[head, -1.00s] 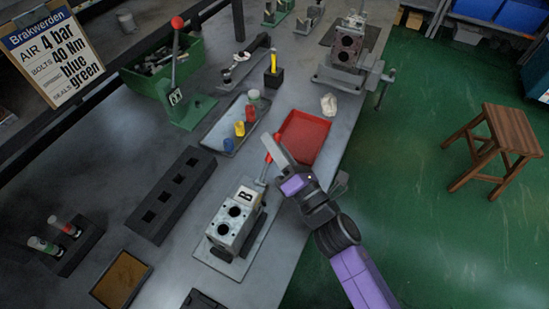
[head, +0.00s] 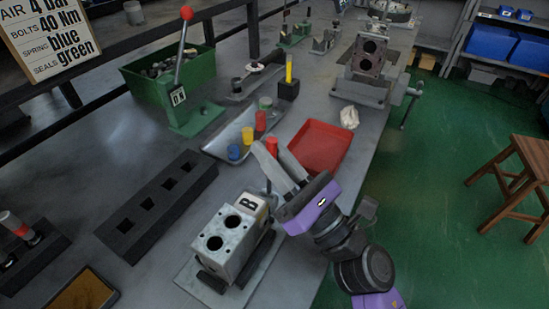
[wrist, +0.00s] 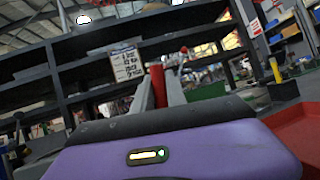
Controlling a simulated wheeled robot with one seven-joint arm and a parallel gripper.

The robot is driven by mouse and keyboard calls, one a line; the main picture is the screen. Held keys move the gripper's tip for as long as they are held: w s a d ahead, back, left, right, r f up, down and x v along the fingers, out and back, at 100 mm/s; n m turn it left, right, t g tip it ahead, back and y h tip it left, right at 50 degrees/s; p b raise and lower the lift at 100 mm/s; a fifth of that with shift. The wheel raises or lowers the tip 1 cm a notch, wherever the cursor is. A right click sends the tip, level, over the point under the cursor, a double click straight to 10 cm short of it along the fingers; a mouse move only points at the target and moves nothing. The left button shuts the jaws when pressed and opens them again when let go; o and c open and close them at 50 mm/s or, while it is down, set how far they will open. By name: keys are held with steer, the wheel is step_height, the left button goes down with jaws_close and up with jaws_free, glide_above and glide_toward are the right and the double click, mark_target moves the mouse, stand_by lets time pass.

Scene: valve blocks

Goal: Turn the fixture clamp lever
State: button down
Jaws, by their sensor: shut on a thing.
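The clamp lever has a red handle (head: 272,147), which stands beside the block marked B. In the wrist view the red handle (wrist: 158,86) rises upright between my two fingers. My gripper (head: 276,158) is shut on this handle, with one finger on each side; the fingers hide its lower part in the head view. The grey valve block B (head: 232,243), with two dark bores on top, sits in its fixture on a flat base plate (head: 190,274), to the lower left of my gripper.
A red tray (head: 322,150) lies just behind my gripper. A grey tray (head: 217,146) with coloured cups is to the left. A black rack (head: 150,205) with square holes, a green lever press (head: 197,120) and a second valve block (head: 368,62) stand on the bench. A wooden stool (head: 520,185) is on the right.

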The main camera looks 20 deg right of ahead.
steer(key=shift+s+a+n, duration=0.15)
steer(key=shift+n, duration=0.25)
steer(key=c, duration=1.3)
jaws_free()
steer(key=shift+c, duration=0.2)
steer(key=b+v, duration=0.3)
steer(key=v, duration=0.4)
steer(key=shift+f, duration=0.1)
steer(key=shift+s+d+f, duration=0.1)
steer(key=shift+s+d, duration=0.1)
steer(key=shift+s, duration=0.1)
